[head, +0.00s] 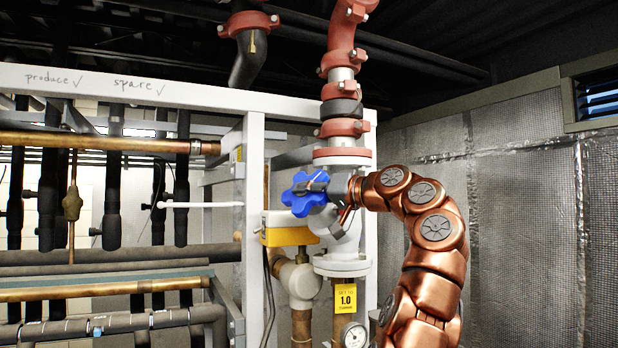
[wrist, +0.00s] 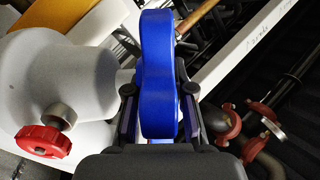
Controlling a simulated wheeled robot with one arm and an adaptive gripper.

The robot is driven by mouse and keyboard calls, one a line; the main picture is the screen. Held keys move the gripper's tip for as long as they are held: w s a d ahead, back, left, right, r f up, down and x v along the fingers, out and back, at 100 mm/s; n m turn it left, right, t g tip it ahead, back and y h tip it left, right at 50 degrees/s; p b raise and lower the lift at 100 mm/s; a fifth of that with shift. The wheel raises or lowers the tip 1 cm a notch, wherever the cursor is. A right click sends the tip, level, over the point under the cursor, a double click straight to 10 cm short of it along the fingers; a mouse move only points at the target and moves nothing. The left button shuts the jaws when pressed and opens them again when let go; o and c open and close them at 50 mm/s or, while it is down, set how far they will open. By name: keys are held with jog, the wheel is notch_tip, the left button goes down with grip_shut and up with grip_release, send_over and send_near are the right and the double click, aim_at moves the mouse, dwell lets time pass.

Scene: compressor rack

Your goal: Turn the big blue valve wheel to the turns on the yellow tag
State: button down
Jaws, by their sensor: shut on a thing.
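The big blue valve wheel (head: 304,194) is on the white valve body (head: 338,237) on the vertical pipe, in the middle of the head view. My gripper (head: 318,187) reaches it from the right and is shut on its rim. In the wrist view the blue wheel (wrist: 158,75) stands edge-on between my two dark fingers (wrist: 158,105), one on each side. The yellow tag (head: 346,298) hangs below the valve and reads 1.0; its smaller print is too small to read. My gripper hides part of the wheel in the head view.
A small red knob (wrist: 43,142) sits beside the white body in the wrist view. A yellow box (head: 289,236) is just below the wheel. A gauge (head: 354,335) is under the tag. White rack framing and pipes fill the left; open space lies right of my arm.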

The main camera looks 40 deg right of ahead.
jog(key=shift+n+g+y+p, duration=0.5)
jog(key=shift+g+p, duration=0.4)
jog(key=shift+p, duration=1)
jog(key=c, duration=1.3)
grip_release()
jog(key=shift+v, duration=5.9)
jog(key=shift+d, duration=0.15)
